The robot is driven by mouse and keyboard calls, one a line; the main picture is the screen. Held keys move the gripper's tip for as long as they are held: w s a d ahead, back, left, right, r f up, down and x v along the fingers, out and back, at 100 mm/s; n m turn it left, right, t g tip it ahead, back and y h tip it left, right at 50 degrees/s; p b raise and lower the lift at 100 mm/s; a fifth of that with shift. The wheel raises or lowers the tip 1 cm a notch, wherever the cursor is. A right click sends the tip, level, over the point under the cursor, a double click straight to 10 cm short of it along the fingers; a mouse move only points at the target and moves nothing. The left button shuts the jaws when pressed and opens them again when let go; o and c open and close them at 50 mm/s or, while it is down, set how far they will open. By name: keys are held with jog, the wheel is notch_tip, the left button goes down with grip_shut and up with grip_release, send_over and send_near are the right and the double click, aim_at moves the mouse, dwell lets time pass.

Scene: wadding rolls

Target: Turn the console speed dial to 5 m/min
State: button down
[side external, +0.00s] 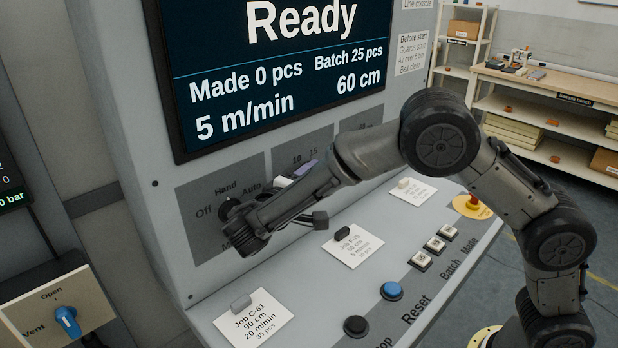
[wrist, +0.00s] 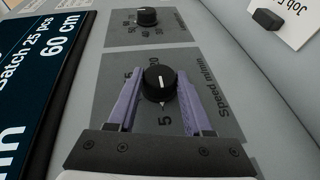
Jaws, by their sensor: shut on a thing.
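The speed dial (wrist: 159,84) is a black round knob on a dark grey panel marked "Speed m/min". In the wrist view its white mark points toward the printed 5. My gripper (wrist: 159,75) has its two purple fingers on either side of the knob, shut on it. In the side view my gripper (side external: 304,170) reaches the console's sloped face, and my arm hides the dial there. The console screen (side external: 280,60) reads "Ready", "5 m/min", "60 cm", "Made 0 pcs" and "Batch 25 pcs".
A second black dial (wrist: 147,16) sits beyond the speed dial. The Off/Hand/Auto selector (side external: 228,208) is partly behind my arm. Job cards (side external: 254,318) lie on the console shelf, near a blue button (side external: 391,290) and a black button (side external: 356,325). A red emergency button (side external: 472,202) stands at the right.

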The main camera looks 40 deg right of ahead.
jog(key=shift+c, duration=1.6)
grip_release()
jog(key=shift+a, duration=0.15)
jog(key=v, duration=1.3)
jog(key=shift+s+a, duration=0.15)
jog(key=shift+a, duration=0.15)
jog(key=shift+d, duration=0.1)
